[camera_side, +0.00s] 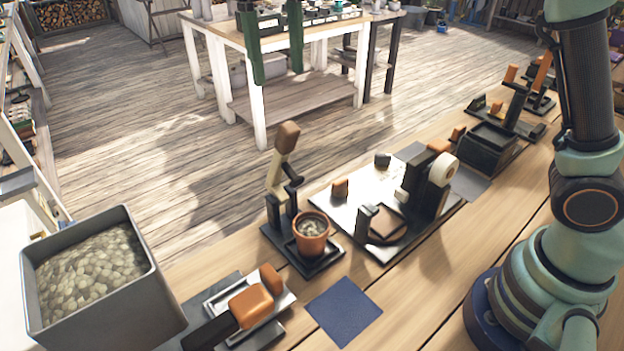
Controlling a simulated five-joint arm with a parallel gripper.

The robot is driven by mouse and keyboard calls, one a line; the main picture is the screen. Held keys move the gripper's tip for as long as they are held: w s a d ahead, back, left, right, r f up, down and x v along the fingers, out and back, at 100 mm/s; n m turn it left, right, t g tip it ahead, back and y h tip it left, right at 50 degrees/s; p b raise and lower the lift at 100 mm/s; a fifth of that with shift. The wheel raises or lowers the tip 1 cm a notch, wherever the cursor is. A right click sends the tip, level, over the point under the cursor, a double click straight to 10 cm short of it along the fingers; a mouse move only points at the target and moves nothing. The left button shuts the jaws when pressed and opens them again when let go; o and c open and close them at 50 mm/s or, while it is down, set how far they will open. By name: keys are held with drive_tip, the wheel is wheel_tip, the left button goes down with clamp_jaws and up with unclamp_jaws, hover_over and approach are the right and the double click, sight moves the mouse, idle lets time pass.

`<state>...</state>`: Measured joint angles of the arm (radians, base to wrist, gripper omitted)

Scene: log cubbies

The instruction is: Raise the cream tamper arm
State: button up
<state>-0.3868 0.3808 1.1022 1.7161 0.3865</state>
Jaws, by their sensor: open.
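The cream tamper arm (277,178) stands nearly upright on a black base (273,240), leaning slightly right toward its top. A brown block-shaped knob (287,137) tops it, and a short dark piece (293,176) juts from its right side. A terracotta pot (312,236) with pale grainy contents sits on the base, just right of and below the arm. My gripper is outside this view; only my base and arm links show at the right, well apart from the tamper.
A grey bin of pale pebbles (95,270) stands at left. An orange-handled device (250,305) and a blue mat (344,311) lie in front. A white board with a tape-roll device (430,185) stands between the tamper and my arm. More black devices (490,145) sit farther back.

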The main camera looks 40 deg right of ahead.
sight(288, 154)
drive_tip(key=shift+s+d+t, duration=0.15)
drive_tip(key=shift+s+t, duration=0.15)
drive_tip(key=shift+s, duration=0.1)
drive_tip(key=shift+f, duration=0.3)
wheel_tip(288, 154, down, 12)
drive_tip(key=shift+r, duration=0.2)
clamp_jaws()
idle(1.2)
